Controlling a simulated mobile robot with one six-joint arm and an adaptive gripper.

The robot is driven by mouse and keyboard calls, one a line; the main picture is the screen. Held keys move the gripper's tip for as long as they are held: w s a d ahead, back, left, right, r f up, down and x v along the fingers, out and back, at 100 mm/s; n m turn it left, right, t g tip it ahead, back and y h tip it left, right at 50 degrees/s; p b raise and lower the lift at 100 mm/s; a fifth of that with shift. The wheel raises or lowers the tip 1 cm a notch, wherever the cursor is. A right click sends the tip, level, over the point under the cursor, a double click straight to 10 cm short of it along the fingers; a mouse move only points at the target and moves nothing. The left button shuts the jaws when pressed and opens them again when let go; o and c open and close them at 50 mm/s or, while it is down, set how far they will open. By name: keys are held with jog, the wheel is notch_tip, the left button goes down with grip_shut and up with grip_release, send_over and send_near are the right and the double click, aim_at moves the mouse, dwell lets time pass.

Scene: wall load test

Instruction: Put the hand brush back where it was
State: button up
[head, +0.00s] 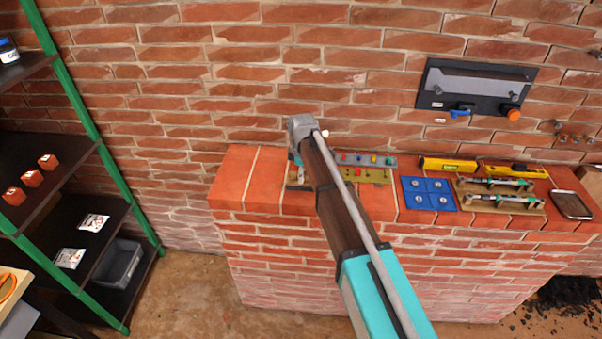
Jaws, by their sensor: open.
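I cannot make out a hand brush for certain in the head view. My arm reaches up over the brick counter (263,185) and hides part of its top. My gripper (297,180) is at the left part of the counter, below the grey wrist joint. It is small and partly hidden by my arm, and I see nothing clearly held in it. A small beige piece (292,187) shows at the gripper on the counter top; I cannot tell what it is or whether they touch.
Right of my arm lie an olive board (367,175), a blue plate (428,193), a yellow level (447,164), a tool board (500,193) and a dark tablet (571,204). A black panel (475,85) is on the wall. A green-posted shelf (85,95) stands left. The counter's left end is clear.

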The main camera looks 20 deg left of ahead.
notch_tip(320, 180, up, 12)
jog(key=p, duration=1.1)
jog(key=shift+f, duration=0.15)
dwell(0.7)
jog(key=s+d+m, duration=0.5)
jog(key=d+m, duration=0.2)
jog(key=d, duration=0.7)
jog(key=s+d+m, duration=0.6)
jog(key=d+m, duration=0.1)
jog(key=d, duration=0.7)
jog(key=s+d+m, duration=0.6)
jog(key=d, duration=0.8)
jog(key=shift+d+m, duration=0.4)
jog(key=shift+w+f, duration=0.1)
notch_tip(320, 180, down, 5)
jog(key=b, duration=0.4)
jog(key=shift+b, duration=0.35)
